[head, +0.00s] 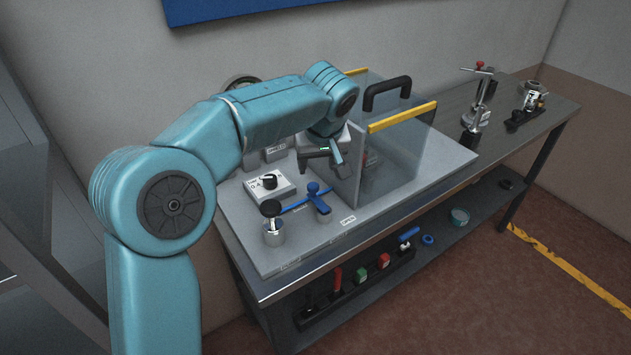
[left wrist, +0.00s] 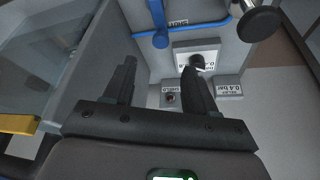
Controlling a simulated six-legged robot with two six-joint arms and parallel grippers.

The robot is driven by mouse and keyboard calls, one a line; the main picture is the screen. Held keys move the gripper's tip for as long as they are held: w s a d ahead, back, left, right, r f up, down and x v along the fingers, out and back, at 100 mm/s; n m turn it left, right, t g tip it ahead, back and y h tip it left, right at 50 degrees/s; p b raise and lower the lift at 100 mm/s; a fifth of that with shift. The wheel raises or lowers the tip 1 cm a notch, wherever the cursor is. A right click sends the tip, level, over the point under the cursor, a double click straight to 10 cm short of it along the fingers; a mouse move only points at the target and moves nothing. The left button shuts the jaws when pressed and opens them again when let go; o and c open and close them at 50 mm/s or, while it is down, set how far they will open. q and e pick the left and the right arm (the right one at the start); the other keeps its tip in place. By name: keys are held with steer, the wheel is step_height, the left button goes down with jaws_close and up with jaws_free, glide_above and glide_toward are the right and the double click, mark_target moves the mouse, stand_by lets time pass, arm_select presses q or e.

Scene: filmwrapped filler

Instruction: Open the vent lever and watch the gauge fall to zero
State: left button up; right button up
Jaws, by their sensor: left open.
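The blue lever (head: 318,200) stands at the front of the grey panel, beside a small label, joined to a blue pipe (head: 294,206). I take it for the vent lever; its label is too small to read. It also shows at the top of the left wrist view (left wrist: 157,22). A round dark-rimmed thing, probably the gauge (head: 242,81), is mostly hidden behind my left arm; no needle can be read. My left gripper (head: 326,156) is open and empty above the panel, behind the lever and apart from it. Its two fingers (left wrist: 160,70) show in the left wrist view. My right gripper is out of view.
A clear shield (head: 392,150) with yellow edges and a black handle stands right of my gripper. A black-knobbed valve (head: 271,222) and white dial box (head: 269,184) are left of the lever. Metal fixtures (head: 480,97) stand on the right bench. The lower shelf holds coloured items.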

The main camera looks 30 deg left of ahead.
mark_target(313, 186)
arm_select(q)
steer(key=x, duration=1)
steer(key=shift+s, duration=0.15)
steer(key=shift+f, duration=0.1)
steer(key=c, duration=1)
